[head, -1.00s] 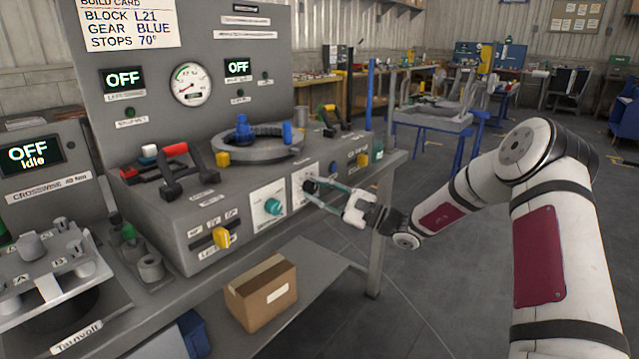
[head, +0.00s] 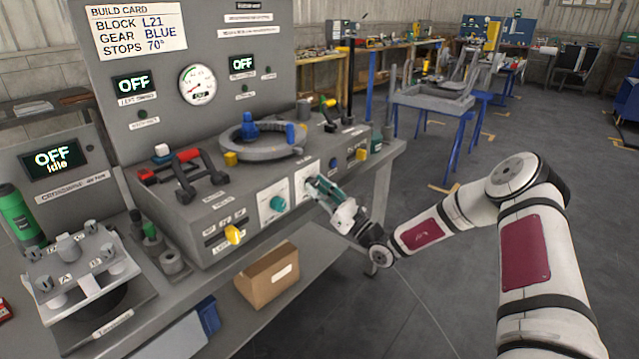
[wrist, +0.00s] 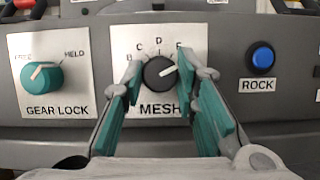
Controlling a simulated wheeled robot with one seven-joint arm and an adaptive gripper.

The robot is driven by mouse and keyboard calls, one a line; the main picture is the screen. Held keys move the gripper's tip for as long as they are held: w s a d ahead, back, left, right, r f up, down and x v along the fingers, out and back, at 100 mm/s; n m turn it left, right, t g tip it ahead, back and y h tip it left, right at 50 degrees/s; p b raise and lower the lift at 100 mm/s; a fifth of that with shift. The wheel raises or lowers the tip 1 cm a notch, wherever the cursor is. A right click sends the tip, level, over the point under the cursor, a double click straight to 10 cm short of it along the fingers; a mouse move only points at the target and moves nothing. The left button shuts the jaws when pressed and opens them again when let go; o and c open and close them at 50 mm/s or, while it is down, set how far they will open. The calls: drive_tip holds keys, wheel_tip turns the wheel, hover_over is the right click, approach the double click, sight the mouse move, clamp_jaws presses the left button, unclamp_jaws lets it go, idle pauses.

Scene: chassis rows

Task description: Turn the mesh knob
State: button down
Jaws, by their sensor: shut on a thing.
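The mesh knob (wrist: 159,72) is a black round knob with a pale pointer line, on a white plate labelled MESH with letters including B, C, D and E above it. In the wrist view its pointer tilts up and right, near the E side. My gripper (wrist: 161,78) is shut on the knob, with one teal-padded finger at each side of it. In the head view my gripper (head: 312,183) reaches the front panel of the grey console, and its fingers hide most of the knob there.
A yellow lever (head: 233,235) sticks out further left. A cardboard box (head: 268,277) lies on the shelf below.

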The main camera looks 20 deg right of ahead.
drive_tip(key=shift+f+m+h+p, duration=0.1)
drive_tip(key=shift+m+h+p, duration=0.25)
drive_tip(key=shift+m, duration=0.55)
drive_tip(key=c, duration=1.2)
unclamp_jaws()
drive_tip(key=shift+c, duration=0.2)
drive_tip(key=v, duration=1.2)
drive_tip(key=shift+f, duration=0.2)
drive_tip(key=shift+a, duration=0.15)
